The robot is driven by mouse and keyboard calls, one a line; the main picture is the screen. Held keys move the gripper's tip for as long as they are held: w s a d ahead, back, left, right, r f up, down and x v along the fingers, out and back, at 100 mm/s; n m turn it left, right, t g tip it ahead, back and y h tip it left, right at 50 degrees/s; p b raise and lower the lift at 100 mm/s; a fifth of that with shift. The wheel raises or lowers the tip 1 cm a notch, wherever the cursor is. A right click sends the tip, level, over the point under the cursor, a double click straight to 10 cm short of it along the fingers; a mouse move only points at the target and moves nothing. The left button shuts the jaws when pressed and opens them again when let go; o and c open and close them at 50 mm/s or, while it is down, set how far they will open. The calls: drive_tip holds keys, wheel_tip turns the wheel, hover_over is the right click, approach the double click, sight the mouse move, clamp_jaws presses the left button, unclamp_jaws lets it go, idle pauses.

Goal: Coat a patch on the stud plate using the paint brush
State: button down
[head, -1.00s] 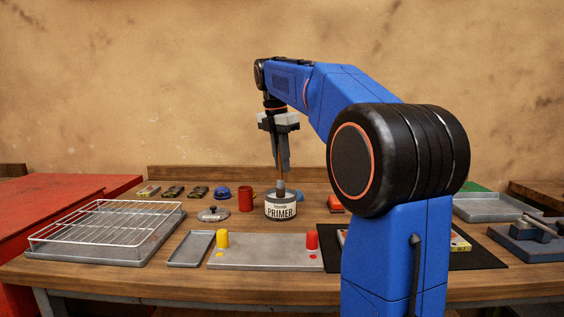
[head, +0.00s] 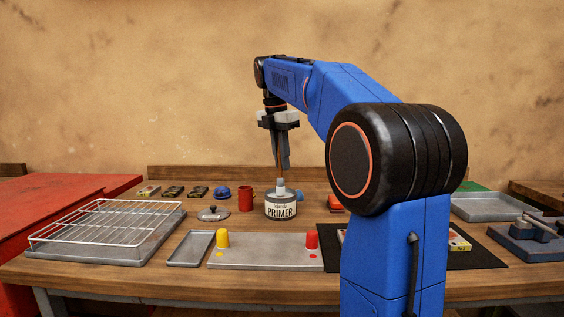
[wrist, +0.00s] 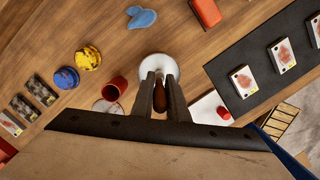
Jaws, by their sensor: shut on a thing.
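My gripper (head: 280,162) is shut on the paint brush, fingers pointing down. The brush's brown handle (wrist: 159,97) shows between the fingers in the wrist view. In the head view the brush stands upright over the white primer tin (head: 280,209), its lower end at the tin's mouth. I cannot tell how deep the bristles are. The tin's pale rim (wrist: 152,62) also shows in the wrist view. A flat grey plate (head: 265,252) with a yellow cap, a red cap and coloured dots, apparently the stud plate, lies in front of the tin.
A wire rack (head: 100,225) on a tray stands at left, with a small empty tray (head: 190,248) beside the plate. A red mug (head: 245,199) and a lid (head: 213,213) are left of the tin. A black mat (head: 480,248) with cards lies right, partly hidden by my arm.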

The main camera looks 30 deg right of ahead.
drive_tip(key=shift+r, duration=3.25)
